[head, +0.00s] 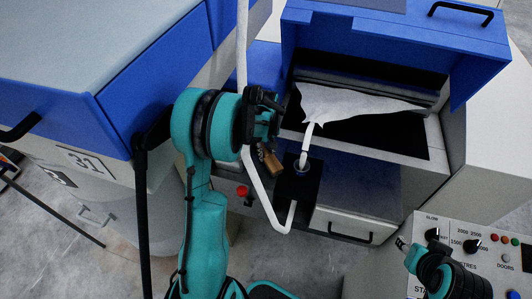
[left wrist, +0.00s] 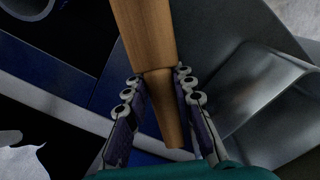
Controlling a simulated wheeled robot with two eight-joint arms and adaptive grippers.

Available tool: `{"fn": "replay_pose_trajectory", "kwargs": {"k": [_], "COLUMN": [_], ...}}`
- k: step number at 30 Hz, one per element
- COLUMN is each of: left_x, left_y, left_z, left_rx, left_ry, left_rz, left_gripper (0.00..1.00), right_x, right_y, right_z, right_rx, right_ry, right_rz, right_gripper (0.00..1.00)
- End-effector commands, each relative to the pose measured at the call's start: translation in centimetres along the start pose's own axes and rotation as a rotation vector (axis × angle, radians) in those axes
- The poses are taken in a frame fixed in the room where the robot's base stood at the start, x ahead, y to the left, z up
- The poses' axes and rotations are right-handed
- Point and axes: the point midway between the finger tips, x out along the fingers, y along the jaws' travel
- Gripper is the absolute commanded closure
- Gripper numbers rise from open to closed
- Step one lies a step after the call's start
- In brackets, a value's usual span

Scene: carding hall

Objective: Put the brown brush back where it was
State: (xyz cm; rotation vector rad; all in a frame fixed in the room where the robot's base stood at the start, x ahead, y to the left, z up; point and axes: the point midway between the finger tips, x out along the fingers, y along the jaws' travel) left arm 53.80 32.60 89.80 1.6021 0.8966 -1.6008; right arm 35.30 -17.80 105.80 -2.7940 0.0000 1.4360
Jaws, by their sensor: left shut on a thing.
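The brown brush (head: 270,162) shows in the head view as a short brown piece at the end of my left arm. In the left wrist view its tapered wooden handle (left wrist: 148,45) runs down between the two fingers. My left gripper (left wrist: 161,105) is shut on this handle; it also shows in the head view (head: 265,142), partly hidden by its own wrist. The brush is above the machine front, left of a dark block with a white pipe. Its bristles are not visible.
A white bent pipe (head: 267,195) runs close beside my left gripper. The blue hood (head: 400,45) stands open over a white web (head: 350,103). A blue-edged machine (head: 155,75) fills the left. A control panel (head: 470,240) with knobs is at the lower right.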

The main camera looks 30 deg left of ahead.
Motion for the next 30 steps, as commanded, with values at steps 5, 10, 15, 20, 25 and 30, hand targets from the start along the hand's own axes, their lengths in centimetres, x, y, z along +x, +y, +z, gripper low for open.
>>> {"fn": "replay_pose_trajectory", "kwargs": {"k": [5,10,15,20,25,30], "left_x": [0.1,0.1,-0.6,-3.5,-7.5,-10.6], "left_y": [0.0,0.0,0.0,0.0,0.0,0.0], "left_z": [0.0,0.0,0.0,0.0,0.0,0.0], "left_rx": [0.000,0.000,0.000,0.000,0.000,0.000], "left_ry": [0.000,0.000,0.000,0.000,0.000,0.000], "left_rz": [0.000,0.000,0.000,0.000,0.000,0.000], "left_gripper": [0.55,0.55,0.55,0.55,0.55,0.55], "right_x": [0.1,0.1,-0.4,-1.1,-1.9,-2.5], "right_y": [0.0,0.0,0.0,0.0,0.0,0.0], "right_z": [0.1,0.1,-0.3,-0.8,-1.4,-1.8], "right_rx": [0.000,0.000,0.000,0.000,0.000,0.000], "right_ry": [0.000,0.000,0.000,0.000,0.000,0.000], "right_rz": [0.000,0.000,0.000,0.000,0.000,0.000], "right_gripper": [0.60,0.60,0.60,0.60,0.60,0.60]}}
